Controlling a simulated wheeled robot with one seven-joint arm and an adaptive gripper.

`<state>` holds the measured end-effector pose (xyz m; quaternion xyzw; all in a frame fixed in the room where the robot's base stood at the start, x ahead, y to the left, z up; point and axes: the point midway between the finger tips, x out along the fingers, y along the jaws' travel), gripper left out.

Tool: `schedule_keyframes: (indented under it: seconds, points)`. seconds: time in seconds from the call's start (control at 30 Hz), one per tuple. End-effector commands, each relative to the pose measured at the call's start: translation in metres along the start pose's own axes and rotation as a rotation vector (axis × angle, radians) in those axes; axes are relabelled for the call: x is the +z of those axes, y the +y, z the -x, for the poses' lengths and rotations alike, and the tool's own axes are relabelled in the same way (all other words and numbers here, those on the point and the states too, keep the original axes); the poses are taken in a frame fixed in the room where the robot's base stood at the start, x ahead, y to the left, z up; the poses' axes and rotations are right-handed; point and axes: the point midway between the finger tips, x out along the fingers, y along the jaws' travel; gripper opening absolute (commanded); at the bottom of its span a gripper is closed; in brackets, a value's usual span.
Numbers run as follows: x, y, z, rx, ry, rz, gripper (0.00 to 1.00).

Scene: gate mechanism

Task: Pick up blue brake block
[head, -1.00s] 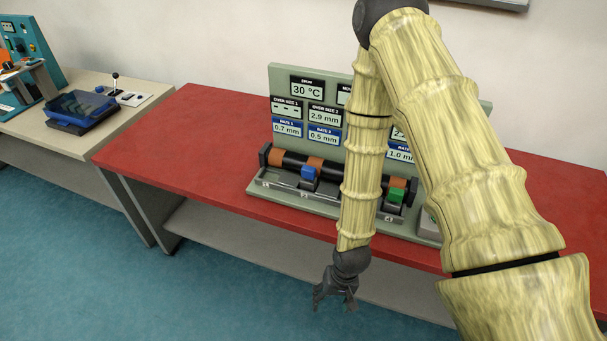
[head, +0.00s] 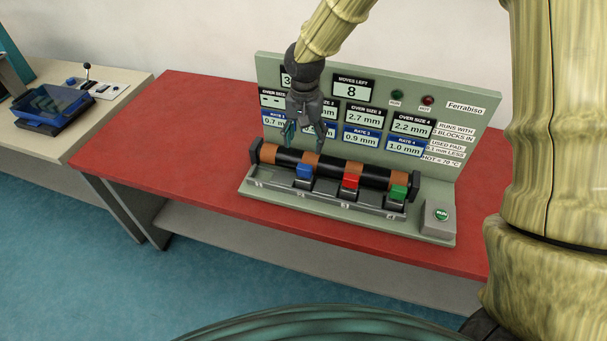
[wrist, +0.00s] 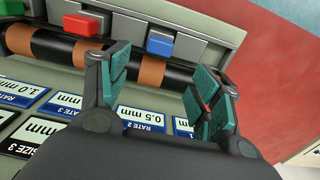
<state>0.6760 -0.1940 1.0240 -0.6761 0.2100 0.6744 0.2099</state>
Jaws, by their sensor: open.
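The blue brake block (head: 304,171) sits in the second slot of the machine's front tray, against the dark roller (head: 332,168) with copper bands. In the wrist view the blue block (wrist: 160,43) is beyond my fingers, between their lines. My gripper (head: 306,136) is open and empty, pointing down above the roller and just over the blue block in the head view. In the wrist view my gripper (wrist: 158,85) shows its teal pads well apart, touching nothing. A red block (head: 350,181) and a green block (head: 397,193) sit in the slots to the right.
The grey-green panel (head: 455,130) with displays stands behind the roller, close to my gripper. A run button box (head: 439,217) is at the right end. The red table (head: 190,150) is bare on the left. A side table holds a blue tray (head: 52,108).

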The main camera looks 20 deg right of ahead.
Motion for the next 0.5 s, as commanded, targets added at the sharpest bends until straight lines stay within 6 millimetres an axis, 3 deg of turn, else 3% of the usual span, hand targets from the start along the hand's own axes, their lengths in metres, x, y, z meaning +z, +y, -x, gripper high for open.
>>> schedule_keyframes:
  seconds: [0.3, 0.5]
  points:
    - [0.004, -0.006, -0.037, 0.002, -0.003, 0.013, 0.64]
    - [0.004, -0.006, -0.051, 0.000, -0.003, 0.012, 0.64]
